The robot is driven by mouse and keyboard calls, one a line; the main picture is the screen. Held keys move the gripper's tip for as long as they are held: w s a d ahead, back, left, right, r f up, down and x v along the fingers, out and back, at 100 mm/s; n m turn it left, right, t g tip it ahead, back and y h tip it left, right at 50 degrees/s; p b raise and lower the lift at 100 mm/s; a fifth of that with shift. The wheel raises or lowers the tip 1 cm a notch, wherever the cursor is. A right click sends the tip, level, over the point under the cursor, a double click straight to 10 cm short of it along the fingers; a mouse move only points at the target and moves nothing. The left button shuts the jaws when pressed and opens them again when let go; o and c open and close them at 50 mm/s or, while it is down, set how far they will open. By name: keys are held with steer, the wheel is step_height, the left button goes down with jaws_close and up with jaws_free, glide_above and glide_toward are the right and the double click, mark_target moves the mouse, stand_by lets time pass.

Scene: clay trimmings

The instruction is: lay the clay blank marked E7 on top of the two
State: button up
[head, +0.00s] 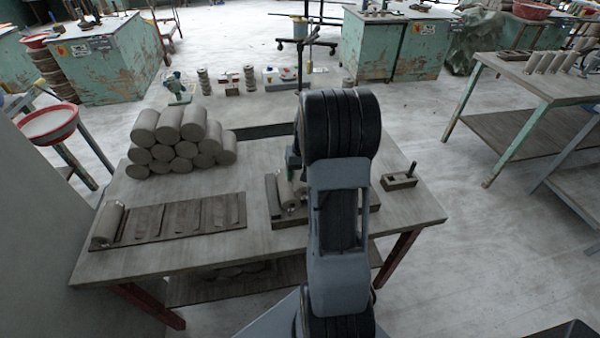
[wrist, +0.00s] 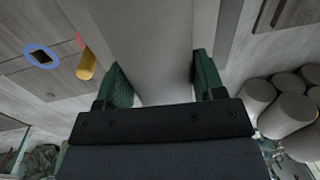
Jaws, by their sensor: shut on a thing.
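In the wrist view my gripper (wrist: 165,88) is shut on a smooth grey clay blank (wrist: 148,45), held between its green pads. No E7 mark can be read on it. In the head view my arm hides most of the gripper, which is over the wooden cradle (head: 278,222) at the middle of the table. Grey clay blanks (head: 287,196) show in or just above this cradle, partly behind my arm. I cannot tell which are resting and which is held, or whether they touch.
A pile of clay cylinders (head: 182,140) stands at the back left. A slotted board (head: 180,218) lies at the front left, with one clay cylinder (head: 107,224) at its left end. A small block with a peg (head: 399,181) sits right of the cradle.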

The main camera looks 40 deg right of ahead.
steer(key=o, duration=1.4)
steer(key=shift+c, duration=0.2)
steer(key=shift+r, duration=0.1)
step_height(320, 180, up, 14)
steer(key=d, duration=0.1)
steer(key=shift+s+d+f, duration=0.2)
steer(key=shift+s+d, duration=0.1)
steer(key=shift+s, duration=0.15)
steer(key=shift+m, duration=0.3)
steer(key=s+a+f, duration=0.2)
steer(key=a+f, duration=0.1)
steer(key=shift+s, duration=0.2)
steer(key=s+a+n+t, duration=0.1)
steer(key=s+a+n, duration=0.1)
steer(key=a, duration=0.4)
steer(key=s+a+r+n+t, duration=0.1)
steer(key=s+a, duration=0.3)
steer(key=a, duration=0.3)
steer(key=s+a+n+t+h, duration=0.1)
steer(key=s+a+n, duration=0.1)
steer(key=a, duration=0.4)
steer(key=shift+s+a+r+n, duration=0.2)
steer(key=shift+s+n, duration=0.1)
steer(key=shift+s, duration=0.55)
